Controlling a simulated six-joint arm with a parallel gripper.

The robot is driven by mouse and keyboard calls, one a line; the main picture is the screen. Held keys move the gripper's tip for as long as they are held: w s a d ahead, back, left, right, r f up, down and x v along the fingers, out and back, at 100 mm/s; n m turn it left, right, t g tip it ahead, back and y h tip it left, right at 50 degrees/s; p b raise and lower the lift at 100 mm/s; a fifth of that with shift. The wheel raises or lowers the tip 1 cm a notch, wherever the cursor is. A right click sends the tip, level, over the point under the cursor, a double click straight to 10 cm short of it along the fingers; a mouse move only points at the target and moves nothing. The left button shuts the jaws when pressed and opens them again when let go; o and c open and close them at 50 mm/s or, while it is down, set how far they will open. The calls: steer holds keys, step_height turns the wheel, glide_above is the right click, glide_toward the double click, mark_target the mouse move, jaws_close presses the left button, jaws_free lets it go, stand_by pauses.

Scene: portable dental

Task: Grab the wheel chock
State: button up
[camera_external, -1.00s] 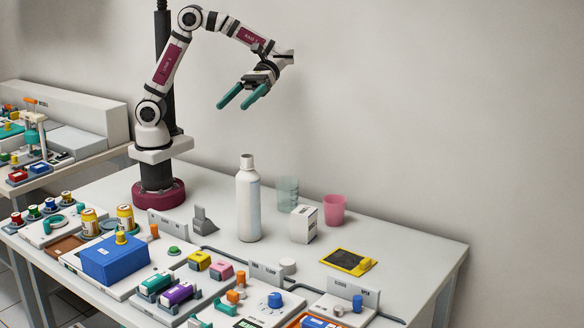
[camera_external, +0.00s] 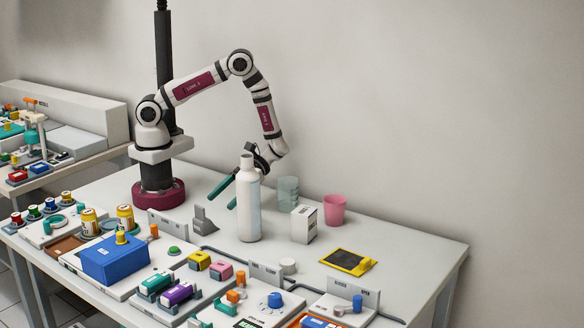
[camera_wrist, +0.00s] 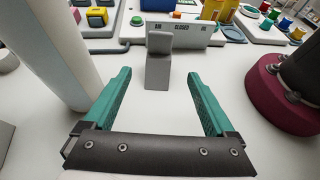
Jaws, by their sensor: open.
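The wheel chock is a small grey wedge with an upright back (camera_external: 203,220), standing on the table left of the white bottle. In the wrist view the chock (camera_wrist: 159,68) is straight ahead, centred between and beyond my green fingertips. My gripper (camera_wrist: 159,76) is open and empty, low over the table. In the external view my gripper (camera_external: 222,194) points left toward the chock, and the bottle hides part of it.
The white bottle (camera_external: 248,205) stands close beside my gripper, also at the wrist view's left (camera_wrist: 58,50). A clear cup (camera_external: 288,192), a white box (camera_external: 303,224) and a pink cup (camera_external: 335,209) stand to the right. A grey labelled plate (camera_wrist: 178,32) stands behind the chock.

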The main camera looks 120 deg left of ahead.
mark_target(204, 218)
steer(key=x, duration=0.9)
steer(key=shift+a, duration=0.1)
steer(key=shift+w, duration=0.1)
jaws_close()
